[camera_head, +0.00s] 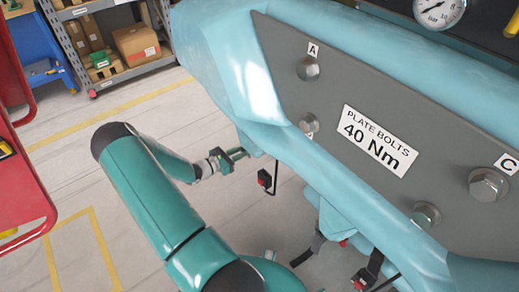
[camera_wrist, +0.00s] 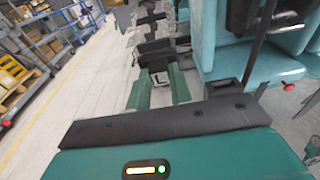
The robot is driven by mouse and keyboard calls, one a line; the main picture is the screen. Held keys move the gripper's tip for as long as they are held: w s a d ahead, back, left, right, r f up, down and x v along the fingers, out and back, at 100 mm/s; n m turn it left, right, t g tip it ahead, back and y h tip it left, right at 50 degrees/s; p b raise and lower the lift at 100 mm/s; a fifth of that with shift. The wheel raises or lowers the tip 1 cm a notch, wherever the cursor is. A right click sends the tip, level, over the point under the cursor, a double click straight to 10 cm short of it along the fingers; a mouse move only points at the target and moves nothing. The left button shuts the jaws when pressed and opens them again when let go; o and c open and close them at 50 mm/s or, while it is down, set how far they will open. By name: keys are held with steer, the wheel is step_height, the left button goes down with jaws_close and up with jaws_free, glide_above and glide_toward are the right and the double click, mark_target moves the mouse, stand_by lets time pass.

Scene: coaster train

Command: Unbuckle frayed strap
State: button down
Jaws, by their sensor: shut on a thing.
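My gripper (camera_head: 238,155) reaches in beside the lower edge of the light-blue coaster car (camera_head: 240,85). In the wrist view its green fingers (camera_wrist: 160,82) are closed about a dark piece (camera_wrist: 155,50); its exact kind is hard to tell. A black buckle with a red button (camera_head: 264,178) hangs on a thin black stem just right of my gripper. Another black buckle piece with red (camera_head: 366,276) is lower right, near a dark strap (camera_head: 310,248). A red knob (camera_wrist: 288,87) shows at right in the wrist view. I cannot make out any fraying.
A grey plate (camera_head: 380,100) with large bolts and a "PLATE BOLTS 40 Nm" label covers the car's side. A red cabinet (camera_head: 25,190) stands at left. Shelves with boxes (camera_head: 110,45) stand behind. The pale floor (camera_head: 75,150) between them is clear.

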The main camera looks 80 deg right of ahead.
stand_by(0.3)
step_height(320, 180, down, 14)
steer(key=shift+r, duration=0.15)
steer(key=c, duration=1.2)
jaws_free()
steer(key=shift+r, duration=0.15)
steer(key=shift+o, duration=0.2)
steer(key=v, duration=1.3)
steer(key=shift+w+a, duration=0.2)
steer(key=shift+w, duration=0.1)
steer(key=shift+r, duration=0.1)
